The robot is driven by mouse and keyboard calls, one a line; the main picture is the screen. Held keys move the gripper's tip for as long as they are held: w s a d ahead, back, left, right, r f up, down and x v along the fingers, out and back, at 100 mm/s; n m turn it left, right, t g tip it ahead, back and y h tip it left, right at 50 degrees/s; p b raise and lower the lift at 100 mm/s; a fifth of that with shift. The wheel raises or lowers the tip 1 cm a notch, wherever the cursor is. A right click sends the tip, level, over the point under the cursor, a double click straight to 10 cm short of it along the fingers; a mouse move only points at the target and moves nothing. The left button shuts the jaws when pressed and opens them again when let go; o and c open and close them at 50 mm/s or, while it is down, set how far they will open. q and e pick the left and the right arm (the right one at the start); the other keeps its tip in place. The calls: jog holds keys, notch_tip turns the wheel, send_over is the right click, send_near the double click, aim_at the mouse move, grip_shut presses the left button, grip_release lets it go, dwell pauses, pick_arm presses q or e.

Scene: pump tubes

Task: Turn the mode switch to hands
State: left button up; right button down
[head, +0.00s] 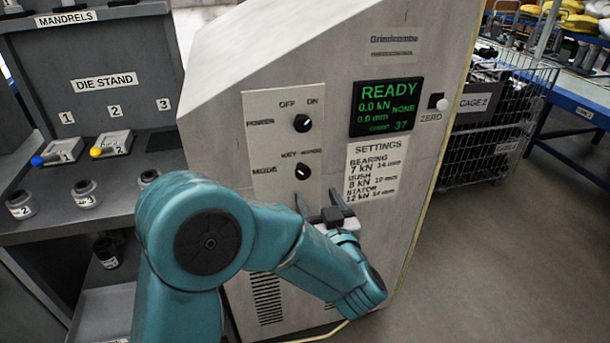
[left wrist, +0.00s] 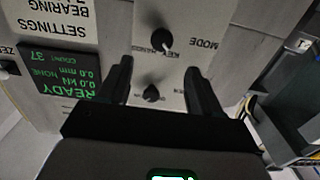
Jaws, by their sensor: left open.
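The mode switch (head: 302,172) is a round black knob on the white panel of the grey machine, below the power knob (head: 302,123). Its label above reads KEY and HANDS. In the left wrist view, which is upside down, the mode switch (left wrist: 161,41) has a light mark that seems to lean to the KEY side, though it is small. My left gripper (head: 320,198) is open and empty, just below and right of the switch in the head view. In the left wrist view its fingers (left wrist: 158,70) stand apart from the switch. My right gripper is not in view.
A green READY display (head: 387,106), a zero button (head: 441,104) and a settings sheet (head: 374,172) are right of the knobs. A die stand (head: 110,80) with small parts is at left. A wire cage (head: 490,140) stands at right, with open floor before it.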

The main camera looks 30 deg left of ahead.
aim_at(303, 173)
pick_arm(q)
jog(key=x, duration=1)
jog(key=shift+s+a, duration=0.1)
jog(key=c, duration=1)
